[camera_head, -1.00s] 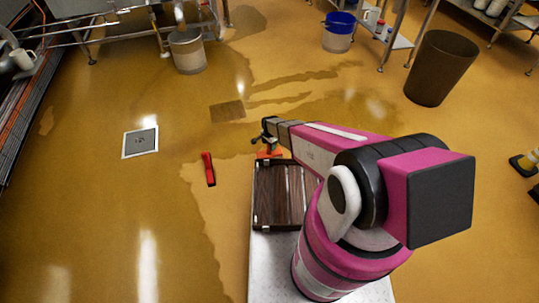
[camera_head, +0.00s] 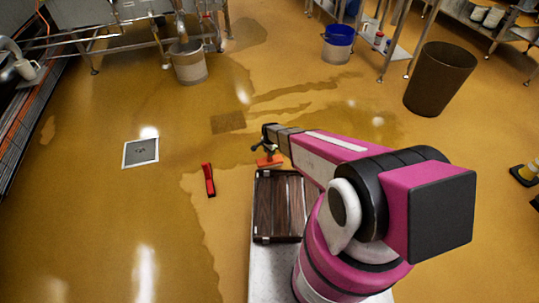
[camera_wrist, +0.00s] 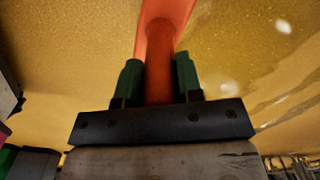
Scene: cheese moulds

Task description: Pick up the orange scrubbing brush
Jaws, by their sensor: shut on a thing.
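The orange scrubbing brush (camera_wrist: 160,65) is between the two green fingers of my gripper (camera_wrist: 160,80) in the wrist view. The fingers are shut on its handle, and its far end runs out of the top of that view. In the head view, the orange brush (camera_head: 268,161) shows at the end of my arm, just beyond the dark brown tray. My gripper (camera_head: 262,147) is partly hidden there and small. I cannot tell clearly whether the brush touches the floor.
A dark brown slatted tray (camera_head: 258,222) lies in front of my base. A red object (camera_head: 209,180) lies on the wet floor to the left, near a floor drain (camera_head: 141,152). A brown bin (camera_head: 439,80) and a blue-topped bucket (camera_head: 338,40) stand further back.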

